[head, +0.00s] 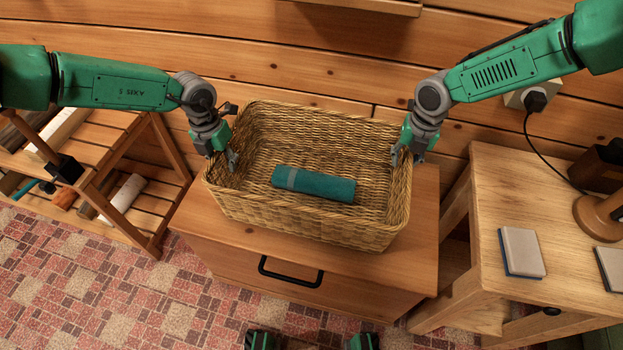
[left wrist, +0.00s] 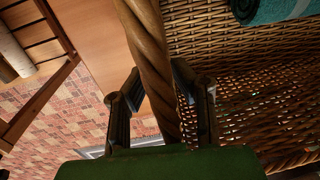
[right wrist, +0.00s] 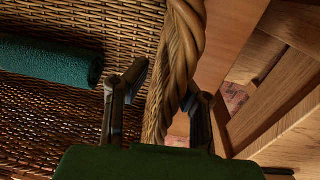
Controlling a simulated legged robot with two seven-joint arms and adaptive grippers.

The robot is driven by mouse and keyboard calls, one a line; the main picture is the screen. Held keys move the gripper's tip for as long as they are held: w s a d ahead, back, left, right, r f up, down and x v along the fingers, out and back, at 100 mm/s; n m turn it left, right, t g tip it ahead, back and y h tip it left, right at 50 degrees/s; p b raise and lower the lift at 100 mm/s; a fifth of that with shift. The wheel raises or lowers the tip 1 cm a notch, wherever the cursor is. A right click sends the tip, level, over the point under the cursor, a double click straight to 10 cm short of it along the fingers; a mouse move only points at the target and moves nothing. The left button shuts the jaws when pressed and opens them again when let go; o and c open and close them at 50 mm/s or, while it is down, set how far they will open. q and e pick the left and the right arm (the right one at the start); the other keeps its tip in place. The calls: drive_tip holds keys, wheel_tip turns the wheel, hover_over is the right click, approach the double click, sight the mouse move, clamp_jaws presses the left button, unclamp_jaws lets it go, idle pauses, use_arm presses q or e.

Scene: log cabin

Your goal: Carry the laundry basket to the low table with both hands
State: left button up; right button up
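The wicker laundry basket (head: 300,220) stands upright on a wooden cabinet (head: 350,265) with a black drawer handle. A rolled teal towel (head: 314,184) lies inside it. My left gripper (head: 230,160) is at the basket's left rim; in the left wrist view its fingers (left wrist: 160,105) stand apart on either side of the braided rim (left wrist: 148,50). My right gripper (head: 405,155) is at the right rim; in the right wrist view its fingers (right wrist: 162,105) also straddle the braided rim (right wrist: 183,50), with gaps showing. The low table cannot be told for certain.
A slatted wooden rack (head: 125,190) with rolled items stands at left. A wooden side table (head: 550,210) at right holds notebooks (head: 521,252) and a wooden stand (head: 600,215). The plank wall is close behind the basket. Patterned carpet (head: 100,290) lies open at front left.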

use_arm(q)
drive_tip(key=shift+d, duration=0.25)
clamp_jaws()
use_arm(e)
drive_tip(key=shift+d, duration=0.25)
clamp_jaws()
use_arm(q)
drive_tip(key=shift+d+r, duration=0.15)
drive_tip(key=shift+d, duration=0.1)
use_arm(e)
drive_tip(key=shift+d+f, duration=0.1)
drive_tip(key=shift+d, duration=0.15)
